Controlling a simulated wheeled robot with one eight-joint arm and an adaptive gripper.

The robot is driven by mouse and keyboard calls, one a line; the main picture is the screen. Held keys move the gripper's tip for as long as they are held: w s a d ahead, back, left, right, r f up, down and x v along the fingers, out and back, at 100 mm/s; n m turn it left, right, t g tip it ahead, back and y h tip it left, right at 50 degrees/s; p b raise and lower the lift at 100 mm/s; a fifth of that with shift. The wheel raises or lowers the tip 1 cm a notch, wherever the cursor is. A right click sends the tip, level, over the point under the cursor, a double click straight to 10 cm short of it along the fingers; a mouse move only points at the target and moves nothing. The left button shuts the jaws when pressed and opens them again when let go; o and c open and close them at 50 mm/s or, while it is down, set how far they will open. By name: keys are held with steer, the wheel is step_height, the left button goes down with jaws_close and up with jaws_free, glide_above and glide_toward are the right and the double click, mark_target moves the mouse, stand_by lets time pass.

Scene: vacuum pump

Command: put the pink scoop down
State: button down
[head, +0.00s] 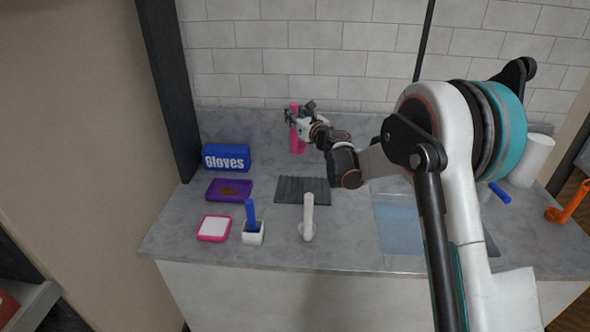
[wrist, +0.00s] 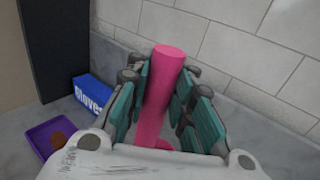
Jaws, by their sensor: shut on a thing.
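The pink scoop (head: 297,145) is upright near the back wall in the head view, with its handle pointing up. My gripper (head: 297,119) is shut on the handle. In the wrist view the pink scoop (wrist: 160,90) stands between the teal pads of my gripper (wrist: 163,98), its top end sticking out past them. A bit of the scoop's lower part shows beneath the fingers; the rest is hidden by the gripper. I cannot tell whether the scoop touches the counter.
On the counter (head: 340,245) are a blue gloves box (head: 226,158), a purple tray (head: 213,189) with brown stuff, a pink-rimmed white tray (head: 214,228), a white holder (head: 253,238) with a blue handle, a dark ribbed mat (head: 290,190), and a white upright thing (head: 308,218). A tiled wall is close behind.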

mark_target(297, 148)
step_height(297, 148, down, 17)
steer(key=b, duration=0.4)
steer(key=shift+r+b, duration=0.1)
steer(key=shift+b, duration=0.3)
steer(key=shift+r, duration=0.1)
steer(key=c, duration=1.9)
jaws_free()
steer(key=shift+f, duration=0.2)
steer(key=o, duration=0.5)
steer(key=shift+r, duration=0.1)
